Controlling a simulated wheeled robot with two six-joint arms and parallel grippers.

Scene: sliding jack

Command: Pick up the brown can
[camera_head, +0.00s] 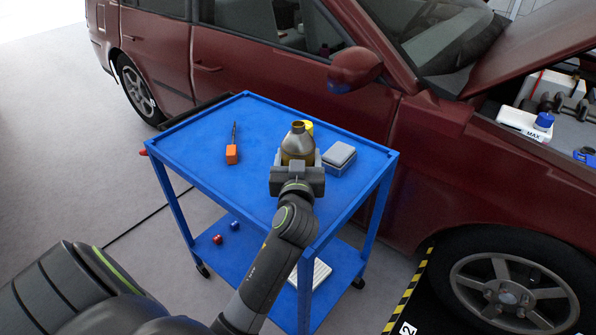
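The brown can (298,146), with a narrow grey neck and cap, is over the blue cart top, right of its middle. My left gripper (298,161) is at the can, with one finger on each side of its lower part. The fingers are apart with the can between them; I cannot tell whether they press on it. The gripper body hides the can's base, so I cannot tell whether it rests on the cart. My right gripper is not in view.
On the blue cart (205,158), a yellow item (307,126) is partly hidden behind the can. A grey box (339,155) stands close to its right. An orange-handled screwdriver (232,153) lies left. A red car (420,150) stands directly behind and right of the cart.

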